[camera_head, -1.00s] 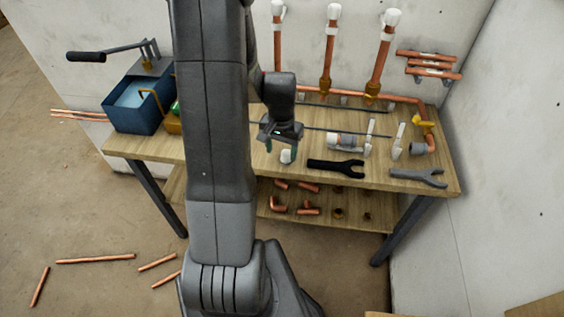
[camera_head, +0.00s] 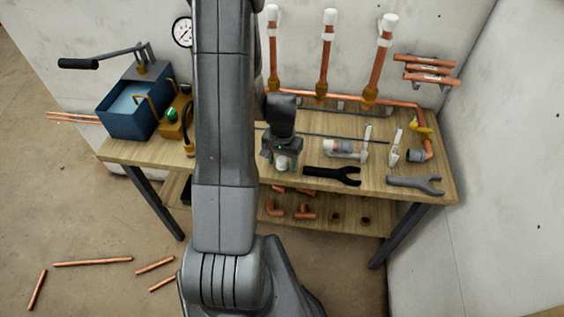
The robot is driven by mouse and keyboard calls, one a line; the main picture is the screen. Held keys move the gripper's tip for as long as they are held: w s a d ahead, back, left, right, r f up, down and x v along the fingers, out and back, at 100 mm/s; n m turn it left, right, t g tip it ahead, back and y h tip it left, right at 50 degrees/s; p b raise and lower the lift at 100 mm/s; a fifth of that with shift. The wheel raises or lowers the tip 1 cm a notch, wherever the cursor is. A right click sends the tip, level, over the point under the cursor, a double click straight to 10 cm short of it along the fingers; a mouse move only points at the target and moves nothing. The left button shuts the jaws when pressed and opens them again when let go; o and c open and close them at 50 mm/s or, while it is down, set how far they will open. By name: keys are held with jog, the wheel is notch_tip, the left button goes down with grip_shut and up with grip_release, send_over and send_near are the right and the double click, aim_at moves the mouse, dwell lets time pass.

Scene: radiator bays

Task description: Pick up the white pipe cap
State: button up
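The white pipe cap (camera_head: 282,164) stands on the wooden workbench (camera_head: 236,181), near its front edge. My gripper (camera_head: 282,158) points down right over the cap, with dark fingers to its left and right. The fingers look apart, so the gripper appears open around the cap; whether they touch it is too small to tell. The cap's upper part is partly hidden by the gripper. Other white caps top the upright copper pipes (camera_head: 326,58) at the wall.
A black wrench (camera_head: 332,175) lies just right of the gripper, a grey wrench (camera_head: 415,184) farther right. Behind are a white-and-grey fitting (camera_head: 345,149) and thin rods. A blue tank (camera_head: 131,109) stands left. Copper elbows lie on the lower shelf.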

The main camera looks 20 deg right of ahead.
aim_at(282, 159)
jog(key=c, duration=0.7)
jog(key=shift+c, duration=0.2)
jog(key=shift+r, duration=0.15)
notch_tip(282, 159, up, 9)
jog(key=shift+r+b, duration=0.1)
jog(key=shift+b, duration=0.4)
jog(key=shift+r+p, duration=1.8)
jog(key=shift+r, duration=1)
